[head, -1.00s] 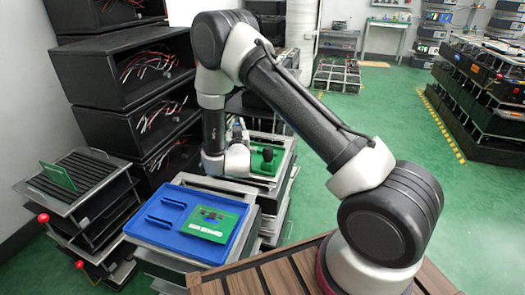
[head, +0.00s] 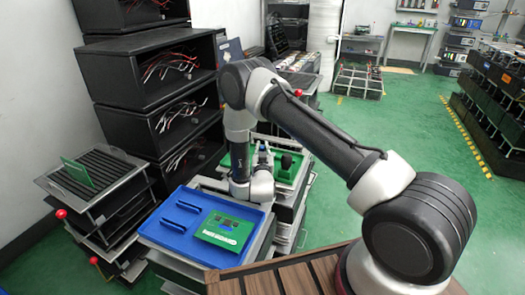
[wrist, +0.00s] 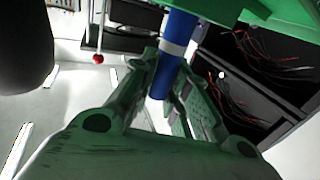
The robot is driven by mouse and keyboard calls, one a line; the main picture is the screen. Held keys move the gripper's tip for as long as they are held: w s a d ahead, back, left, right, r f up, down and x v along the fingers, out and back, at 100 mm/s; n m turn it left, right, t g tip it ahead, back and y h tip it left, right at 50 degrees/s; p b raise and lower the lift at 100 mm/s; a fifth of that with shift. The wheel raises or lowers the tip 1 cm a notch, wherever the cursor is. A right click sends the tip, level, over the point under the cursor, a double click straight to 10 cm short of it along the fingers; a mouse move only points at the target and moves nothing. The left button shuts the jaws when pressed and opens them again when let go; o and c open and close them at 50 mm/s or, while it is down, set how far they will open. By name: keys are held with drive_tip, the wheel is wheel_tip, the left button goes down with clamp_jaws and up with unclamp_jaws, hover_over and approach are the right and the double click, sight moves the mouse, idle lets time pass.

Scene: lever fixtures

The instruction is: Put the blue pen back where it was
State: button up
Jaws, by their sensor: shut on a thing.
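The blue pen (wrist: 176,50) shows in the wrist view as a blue rod with a white band. My gripper (wrist: 168,80) is shut on it, one finger on each side, and the pen slants up toward the top edge. Its upper end runs up to a green surface at the picture's top; I cannot tell whether they touch. In the head view my gripper (head: 263,155) is beside the green-topped fixture with a black knob (head: 286,162), behind the blue tray (head: 176,238). The pen is too small to make out clearly there.
A green board (head: 226,230) lies in the blue tray. A slotted rack (head: 110,175) with an upright green card stands at the left. Black open boxes with red and white wires (head: 165,75) are stacked behind.

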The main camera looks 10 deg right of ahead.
drive_tip(key=o, duration=0.3)
drive_tip(key=shift+f, duration=0.15)
drive_tip(key=o, duration=0.5)
